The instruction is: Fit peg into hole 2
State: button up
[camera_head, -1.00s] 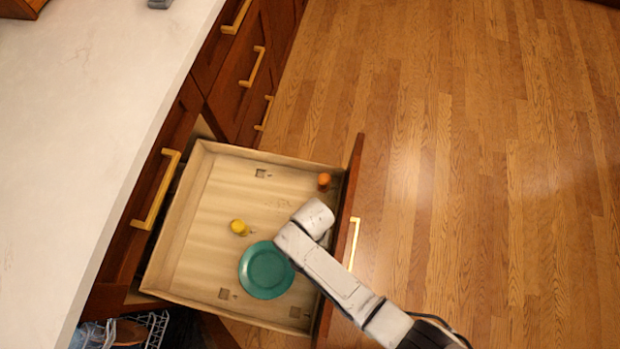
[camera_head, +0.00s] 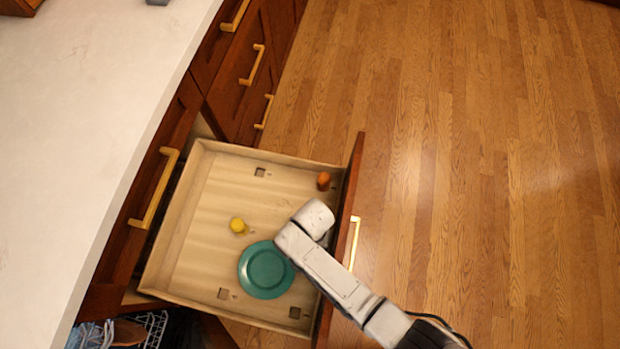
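A small yellow rounded piece (camera_head: 238,225) lies near the drawer's middle. Which of them is the peg is unclear. My arm's white end reaches over the drawer's right side; my gripper's fingers are hidden beneath it.
A teal plate (camera_head: 266,270) lies in the drawer, just left of my arm. The drawer front (camera_head: 342,226) with its gold handle stands under my forearm. A white counter (camera_head: 80,130) is at the left. A dish rack (camera_head: 155,327) shows at lower left. Wooden floor is clear at right.

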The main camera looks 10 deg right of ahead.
jog(key=shift+f, duration=0.25)
jog(key=o, duration=1.6)
jog(key=shift+r, duration=0.1)
jog(key=shift+r+p, duration=2.9)
jog(key=shift+r, duration=0.05)
